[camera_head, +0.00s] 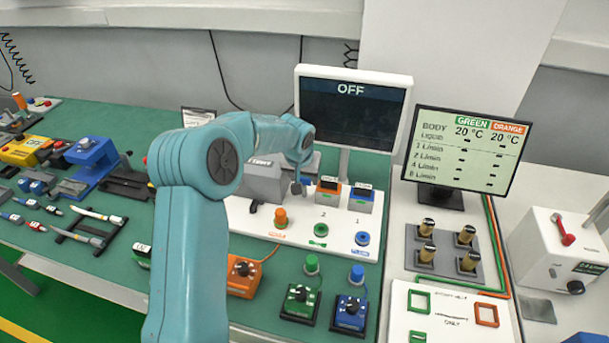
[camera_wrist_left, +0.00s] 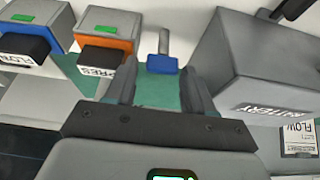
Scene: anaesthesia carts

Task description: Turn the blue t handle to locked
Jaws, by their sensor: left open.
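The blue T handle (camera_wrist_left: 163,64) shows in the left wrist view as a small blue bar on a grey shaft. It lies just beyond and between the fingertips of my left gripper (camera_wrist_left: 158,76), which is open with nothing held. I see no contact between fingers and handle. In the head view my left arm reaches over the white board, and its gripper (camera_head: 297,184) is small and partly hidden beside the grey battery box (camera_head: 263,182). I cannot make out the handle clearly there. My right gripper is not in view.
In the left wrist view the battery box (camera_wrist_left: 262,65) stands close on the right. An orange block (camera_wrist_left: 103,46) and a blue block (camera_wrist_left: 42,24) stand on the left. In the head view a monitor (camera_head: 352,105) reading OFF stands behind.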

